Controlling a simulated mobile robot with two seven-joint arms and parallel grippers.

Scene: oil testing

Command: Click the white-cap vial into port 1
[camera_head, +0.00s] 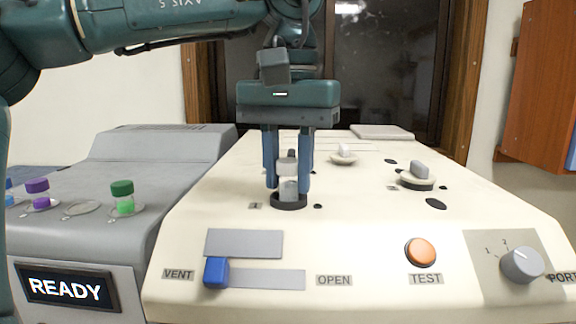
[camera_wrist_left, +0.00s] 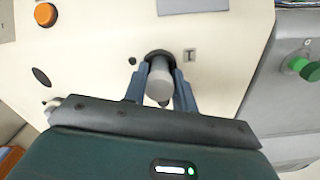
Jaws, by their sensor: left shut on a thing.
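My left gripper (camera_head: 288,190) points straight down with its blue fingers shut on the white-cap vial (camera_head: 289,188), one finger on each side. The vial is upright, and its pale cap (camera_wrist_left: 159,88) faces the left wrist camera. Its lower end is at the dark ring of a port (camera_head: 289,204) on the cream machine top. A small label (camera_head: 255,205) stands beside this port; its mark is too small to read surely. I cannot tell how deep the vial sits in the ring. My right gripper is not in view.
Purple-cap (camera_head: 38,190) and green-cap (camera_head: 122,196) vials stand on the grey unit at left. The cream machine (camera_head: 350,230) has a blue slider (camera_head: 216,272), an orange TEST button (camera_head: 420,252) and a port knob (camera_head: 522,265) in front. Another fitting (camera_head: 418,176) stands right of the gripper.

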